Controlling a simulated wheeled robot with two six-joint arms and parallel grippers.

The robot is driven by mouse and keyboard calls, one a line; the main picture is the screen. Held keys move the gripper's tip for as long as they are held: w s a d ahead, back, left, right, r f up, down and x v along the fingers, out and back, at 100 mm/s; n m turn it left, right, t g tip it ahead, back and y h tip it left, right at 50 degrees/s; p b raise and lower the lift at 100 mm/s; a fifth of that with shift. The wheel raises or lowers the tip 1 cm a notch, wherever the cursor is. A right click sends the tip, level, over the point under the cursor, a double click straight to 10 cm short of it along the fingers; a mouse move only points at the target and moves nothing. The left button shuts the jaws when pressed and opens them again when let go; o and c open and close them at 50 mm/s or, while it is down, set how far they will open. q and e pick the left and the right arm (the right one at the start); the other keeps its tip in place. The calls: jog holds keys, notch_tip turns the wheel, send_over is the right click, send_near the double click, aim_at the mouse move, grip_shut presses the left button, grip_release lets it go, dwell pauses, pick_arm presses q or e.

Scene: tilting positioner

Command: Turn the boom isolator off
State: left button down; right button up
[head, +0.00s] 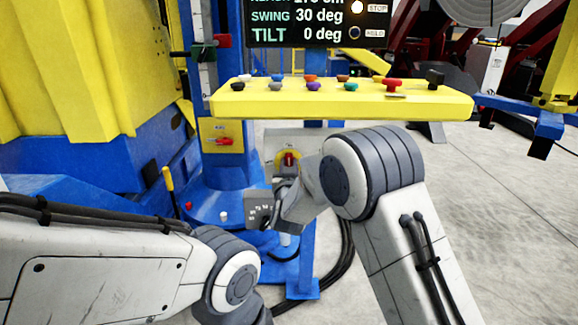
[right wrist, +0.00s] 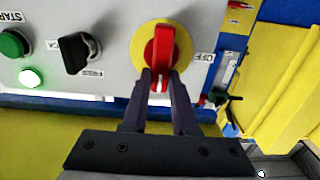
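The boom isolator is a rotary switch with a red handle (right wrist: 162,58) on a yellow round plate (right wrist: 139,49), set in a grey panel. The handle points down in the right wrist view, and an OFF label (right wrist: 204,58) is to the right of the dial. My right gripper (right wrist: 162,79) has one finger on each side of the handle's lower end, close against it, and looks shut on it. In the head view the isolator (head: 289,158) is below the yellow console, with my right gripper (head: 286,181) partly hidden in front. My left gripper is out of view.
A yellow console (head: 420,103) with several coloured knobs overhangs the isolator. Another red lever sits on a yellow plate (head: 214,130) on the blue column. Black cables run on the floor below.

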grip_shut()
jog(key=n+p, duration=0.1)
jog(key=n, duration=0.1)
jog(key=n+p, duration=0.1)
jog(key=p, duration=0.1)
jog(key=shift+a+r+n, duration=0.1)
jog(key=shift+a+n, duration=0.25)
jog(key=shift+n, duration=0.05)
jog(key=shift+a+f+n+p, duration=0.3)
jog(key=shift+n+p, duration=0.95)
jog(key=shift+n, duration=1.1)
jog(key=shift+a+f+n+p, duration=0.15)
jog(key=shift+f+n+p, duration=0.3)
jog(key=shift+n+p, duration=1.4)
jog(key=shift+a+f+n+p, duration=0.3)
jog(key=shift+n+p, duration=0.4)
jog(key=shift+n, duration=2.2)
jog(key=shift+d+f, duration=0.1)
